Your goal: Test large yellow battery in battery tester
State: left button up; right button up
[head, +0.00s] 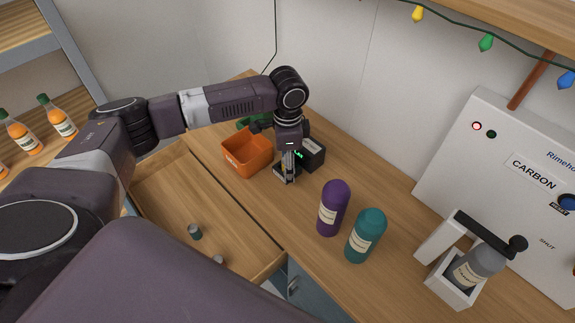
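The battery tester (313,153) is a small black box with a lit green display on the wooden counter, beside the orange bin. My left gripper (287,175) points down just in front of the tester, low over the counter, and partly covers it. A small yellowish patch shows at the fingers; it is too small to tell whether it is the large yellow battery. Whether the fingers are open or shut is not clear. Two small grey-green cylinders, one (195,232) and another (218,260), are in the open drawer. My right gripper is not in view.
An orange bin (246,155) stands left of the tester, with something green behind it. Purple (333,210) and teal (365,236) bottles stand to the right. Farther right are a white holder with a grey bottle (478,268) and a white CARBON panel (520,150). The open drawer (165,195) juts out below.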

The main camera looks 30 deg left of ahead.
pick_arm(q)
jog(key=shift+r, duration=0.1)
notch_tip(320, 180, up, 12)
jog(key=shift+f, duration=0.1)
dwell(0.4)
